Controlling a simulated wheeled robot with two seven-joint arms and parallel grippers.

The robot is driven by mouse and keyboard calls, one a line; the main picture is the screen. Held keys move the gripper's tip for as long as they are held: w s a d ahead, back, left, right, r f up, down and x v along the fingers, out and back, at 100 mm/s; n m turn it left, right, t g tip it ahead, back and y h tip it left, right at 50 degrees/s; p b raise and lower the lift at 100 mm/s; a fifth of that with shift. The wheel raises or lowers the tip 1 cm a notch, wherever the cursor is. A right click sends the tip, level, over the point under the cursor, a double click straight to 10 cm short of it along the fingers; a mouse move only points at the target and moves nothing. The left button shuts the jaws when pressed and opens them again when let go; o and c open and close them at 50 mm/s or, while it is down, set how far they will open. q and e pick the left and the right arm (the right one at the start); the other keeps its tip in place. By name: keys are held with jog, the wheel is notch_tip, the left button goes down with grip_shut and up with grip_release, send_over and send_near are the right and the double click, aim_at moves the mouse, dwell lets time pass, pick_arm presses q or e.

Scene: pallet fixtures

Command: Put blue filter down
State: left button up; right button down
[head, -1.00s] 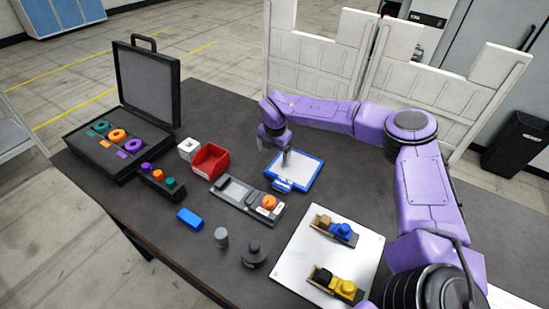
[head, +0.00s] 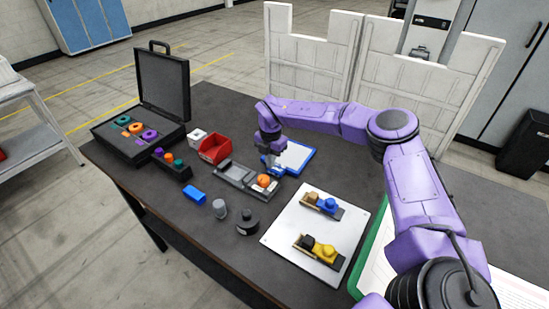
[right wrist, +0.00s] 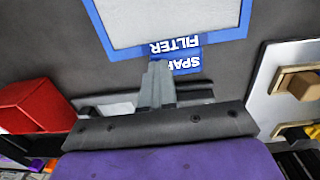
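A blue round part (head: 327,204) sits beside a tan block in a dark holder on the white plate (head: 290,228); I cannot tell whether it is the blue filter. A separate blue block (head: 195,196) lies on the table at the front left. My right gripper (head: 271,158) points down over the near left edge of the blue-framed white pad (head: 297,155). In the right wrist view its fingers (right wrist: 157,80) look closed together, with nothing visible between them. They partly cover a blue label (right wrist: 187,62) reading "SPARE FILTER". My left gripper is out of view.
An open black case (head: 160,90) stands at the back left. White panels (head: 310,70) rise behind the table.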

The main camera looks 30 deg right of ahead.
jog(key=shift+s+d+f, duration=0.2)
jog(key=shift+d+f, duration=0.1)
jog(key=r, duration=0.1)
jog(key=r+b, duration=0.2)
jog(key=shift+s+a, duration=0.35)
jog(key=s+a+r+b, duration=0.5)
jog(key=s+a+r, duration=0.4)
jog(key=shift+c, duration=1.9)
grip_release()
jog(key=shift+w+d, duration=0.1)
